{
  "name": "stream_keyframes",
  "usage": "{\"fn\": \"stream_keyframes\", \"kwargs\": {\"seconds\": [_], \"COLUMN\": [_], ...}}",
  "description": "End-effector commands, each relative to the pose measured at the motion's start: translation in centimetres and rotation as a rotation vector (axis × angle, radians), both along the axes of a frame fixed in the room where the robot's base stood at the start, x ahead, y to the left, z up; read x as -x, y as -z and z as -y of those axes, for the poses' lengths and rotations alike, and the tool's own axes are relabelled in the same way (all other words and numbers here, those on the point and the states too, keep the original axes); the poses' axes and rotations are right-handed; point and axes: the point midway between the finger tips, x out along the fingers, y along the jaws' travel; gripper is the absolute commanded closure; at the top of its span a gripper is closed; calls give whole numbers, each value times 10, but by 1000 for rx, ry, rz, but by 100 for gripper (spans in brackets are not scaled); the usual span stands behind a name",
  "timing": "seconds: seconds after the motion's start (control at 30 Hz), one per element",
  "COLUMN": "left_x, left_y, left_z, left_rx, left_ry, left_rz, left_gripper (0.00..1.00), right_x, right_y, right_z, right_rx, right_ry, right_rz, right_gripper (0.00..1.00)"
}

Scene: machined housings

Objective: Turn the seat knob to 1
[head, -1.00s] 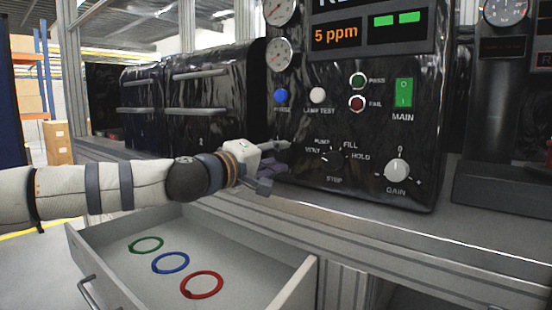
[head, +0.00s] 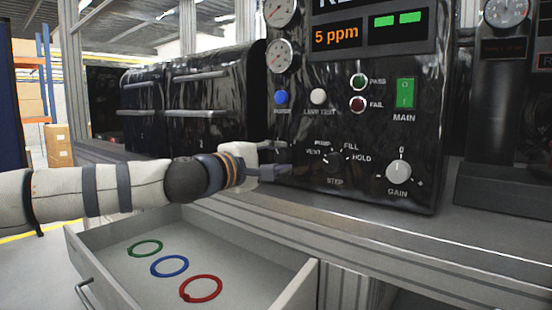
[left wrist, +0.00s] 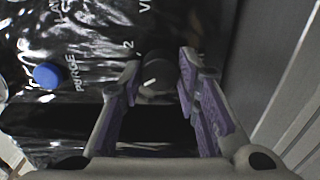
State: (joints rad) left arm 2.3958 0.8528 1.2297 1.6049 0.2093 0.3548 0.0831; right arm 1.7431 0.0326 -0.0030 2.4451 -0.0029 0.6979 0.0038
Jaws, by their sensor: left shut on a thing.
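My left gripper (head: 284,160) is at the lower left of the black panel, left of the STEP dial. In the left wrist view its two fingers (left wrist: 160,78) are on either side of a small dark round knob (left wrist: 156,84) and shut on it. The knob has a short pale pointer mark, and a printed 2 (left wrist: 128,47) stands beside it. I take it for the seat knob; its name and its 1 are not readable here. In the head view the gripper hides this knob. My right gripper is not in view.
The STEP dial (head: 333,160) and GAIN knob (head: 398,170) are to the right. The blue PURGE button (head: 281,97) is above the gripper; it also shows in the left wrist view (left wrist: 47,76). Below, an open drawer (head: 125,282) holds green, blue and red rings.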

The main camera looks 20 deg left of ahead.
Motion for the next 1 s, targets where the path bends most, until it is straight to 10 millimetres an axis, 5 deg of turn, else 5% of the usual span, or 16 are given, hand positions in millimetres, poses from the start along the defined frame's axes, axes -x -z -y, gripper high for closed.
{"fn": "stream_keyframes", "kwargs": {"seconds": [0.2,0.23,0.3,0.67,1.0], "left_x": [0,0,0,6,87], "left_y": [0,0,0,0,-1], "left_z": [1,1,1,-2,-31], "left_rx": [1,1,1,-1,2], "left_ry": [2,2,2,1,2], "left_rz": [-1,-1,-1,0,2], "left_gripper": [98,66,50,50,50], "right_x": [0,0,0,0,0], "right_y": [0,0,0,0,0], "right_z": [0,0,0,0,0], "right_rx": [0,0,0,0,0], "right_ry": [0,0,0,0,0], "right_rz": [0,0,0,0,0], "right_gripper": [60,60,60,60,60]}}
